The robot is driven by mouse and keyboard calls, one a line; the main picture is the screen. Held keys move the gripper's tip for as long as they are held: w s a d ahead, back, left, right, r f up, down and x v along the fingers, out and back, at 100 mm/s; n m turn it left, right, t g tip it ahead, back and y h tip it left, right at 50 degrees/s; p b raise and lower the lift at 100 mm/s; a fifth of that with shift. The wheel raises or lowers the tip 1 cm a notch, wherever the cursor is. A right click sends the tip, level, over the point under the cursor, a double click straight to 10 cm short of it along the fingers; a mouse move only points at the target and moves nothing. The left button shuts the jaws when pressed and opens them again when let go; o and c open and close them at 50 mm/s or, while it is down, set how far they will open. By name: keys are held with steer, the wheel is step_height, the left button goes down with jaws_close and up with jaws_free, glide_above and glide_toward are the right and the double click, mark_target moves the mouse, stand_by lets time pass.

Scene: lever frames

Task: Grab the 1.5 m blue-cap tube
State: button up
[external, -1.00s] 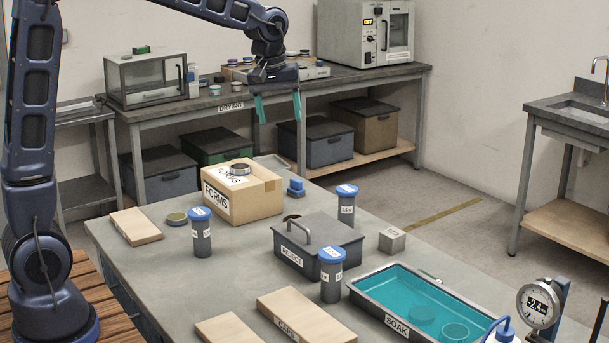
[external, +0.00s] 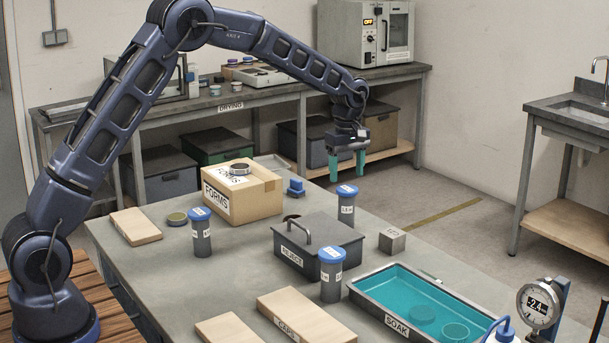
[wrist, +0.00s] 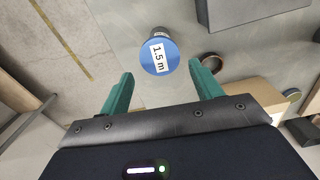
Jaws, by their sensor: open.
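The tube with a blue cap labelled "1.5 m" shows in the wrist view (wrist: 158,53), its cap just beyond and between my fingertips. It appears to be the back tube (external: 347,207) in the external view, standing upright behind the reject box. My gripper (external: 347,177) is open and empty, pointing down above that tube; its green fingers also show in the wrist view (wrist: 161,70). Two other blue-cap tubes stand upright on the table: one at left (external: 202,235) and one in front of the reject box (external: 331,276). Their labels are too small to read surely.
The dark reject box (external: 318,240) with a raised handle stands near the tube. A grey metal block (external: 392,240) is right of it, and a teal soak tray (external: 353,288) lies in front. A cardboard forms box (external: 265,196) is at left.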

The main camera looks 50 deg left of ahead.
mark_target(346, 187)
step_height(346, 187, down, 6)
steer(key=shift+r, duration=0.25)
steer(key=shift+d+f, duration=0.2)
steer(key=shift+f, duration=2.6)
steer(key=c, duration=0.9)
steer(key=shift+r, duration=0.1)
steer(key=shift+c, duration=0.2)
